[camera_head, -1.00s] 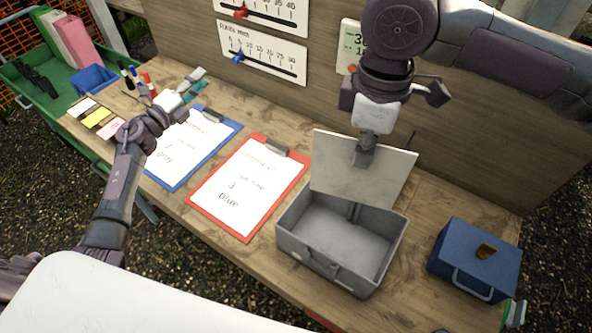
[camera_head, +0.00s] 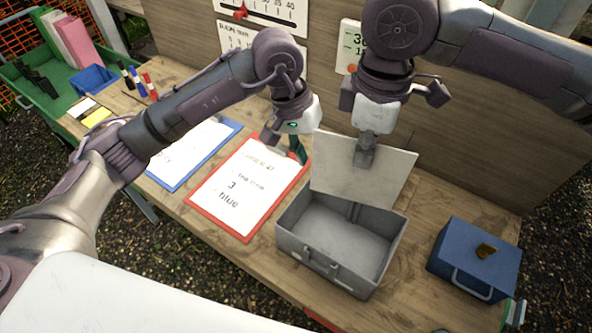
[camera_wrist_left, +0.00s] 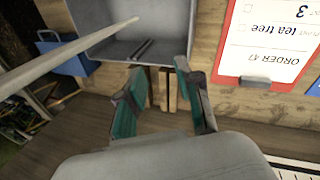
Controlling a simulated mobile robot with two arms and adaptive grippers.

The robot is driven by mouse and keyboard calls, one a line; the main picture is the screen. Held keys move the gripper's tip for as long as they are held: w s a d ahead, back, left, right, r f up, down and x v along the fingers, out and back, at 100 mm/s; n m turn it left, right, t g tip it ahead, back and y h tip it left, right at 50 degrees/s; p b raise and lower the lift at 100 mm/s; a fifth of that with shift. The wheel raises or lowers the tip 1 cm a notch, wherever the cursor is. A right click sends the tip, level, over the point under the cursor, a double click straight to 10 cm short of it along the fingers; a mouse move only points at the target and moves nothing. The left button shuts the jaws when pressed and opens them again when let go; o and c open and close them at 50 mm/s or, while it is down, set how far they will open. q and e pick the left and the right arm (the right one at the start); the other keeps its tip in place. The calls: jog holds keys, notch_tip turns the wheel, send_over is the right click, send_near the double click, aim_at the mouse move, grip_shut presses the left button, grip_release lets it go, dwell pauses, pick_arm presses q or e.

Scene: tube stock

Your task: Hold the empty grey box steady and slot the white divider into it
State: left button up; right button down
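The open grey box (camera_head: 318,258) stands on the table and looks empty, with a dark slot on its inside far wall. My right gripper (camera_head: 364,158) is shut on the top of the white divider (camera_head: 392,178), holding it tilted above the box's far side. The divider shows nearly edge-on in the left wrist view (camera_wrist_left: 70,57). My left gripper (camera_head: 297,152) is above the back of the red clipboard, left of the divider. In the left wrist view its teal fingers (camera_wrist_left: 160,75) are apart and empty, with the box wall (camera_wrist_left: 172,25) just beyond them.
A blue box (camera_head: 470,262) with a handle stands right of the grey box. The red clipboard (camera_head: 222,220) lies close on its left, with a blue clipboard (camera_head: 182,180) beyond. Gauge boards (camera_head: 262,15) hang on the back panel. Bare table shows in front of the blue box.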

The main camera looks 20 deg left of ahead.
pick_arm(q)
jog(key=s+a+f+m+y, duration=0.1)
jog(key=f, duration=0.1)
jog(key=s+a+f+m+y, duration=0.1)
jog(key=m+y, duration=0.1)
jog(key=shift+s+a+f, duration=0.2)
jog(key=shift+f, duration=0.2)
jog(key=shift+s+a+f, duration=0.1)
jog(key=shift+f, duration=0.25)
notch_tip(320, 180, down, 11)
jog(key=shift+f, duration=0.1)
grip_shut()
